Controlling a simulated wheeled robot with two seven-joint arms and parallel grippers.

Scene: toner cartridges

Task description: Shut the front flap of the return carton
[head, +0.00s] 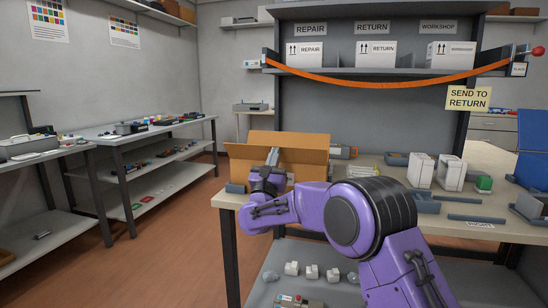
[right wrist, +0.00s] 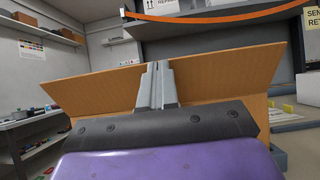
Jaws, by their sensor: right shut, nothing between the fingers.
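The brown return carton (head: 308,172) stands at the left end of the workbench. One flap (head: 290,138) rises at its back. The front flap (head: 304,156) slants up and outward on the near side; its wide cardboard panel also fills the middle of the right wrist view (right wrist: 225,78). My right gripper (head: 273,154) is shut and empty, with its fingers up in front of that flap. In the right wrist view the fingers (right wrist: 156,68) overlap the panel; I cannot tell whether they touch it. The carton's inside is hidden. My left gripper is not in view.
White boxes (head: 421,170) and a green-topped block (head: 484,183) stand right of the carton on the bench (head: 440,222). A grey bar (head: 477,219) lies near the front edge. An orange strap (head: 390,84) hangs across the shelf above. The floor at left is clear.

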